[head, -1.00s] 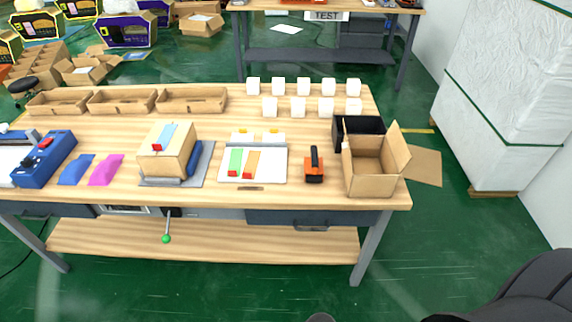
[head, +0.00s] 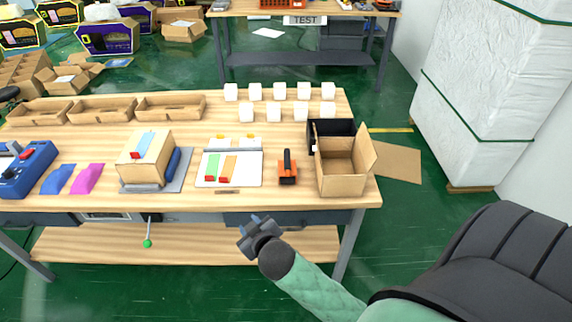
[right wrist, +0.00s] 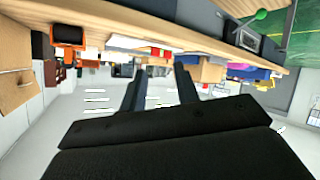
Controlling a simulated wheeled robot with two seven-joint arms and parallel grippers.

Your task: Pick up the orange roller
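The orange roller (head: 287,174) with a black handle lies on the wooden table, just left of the open cardboard box. It also shows in the right wrist view (right wrist: 69,35), at the upper left. My right gripper (head: 255,222) is in front of the table's front edge, below and to the left of the roller, apart from it. Its two fingers (right wrist: 158,88) stand apart with nothing between them. My left gripper is not in view.
The open cardboard box (head: 342,184) stands at the table's right end, with a black box (head: 322,127) behind it. A white board (head: 210,180) with green and orange strips lies left of the roller. Several white cubes stand behind. The table's front edge lies between gripper and roller.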

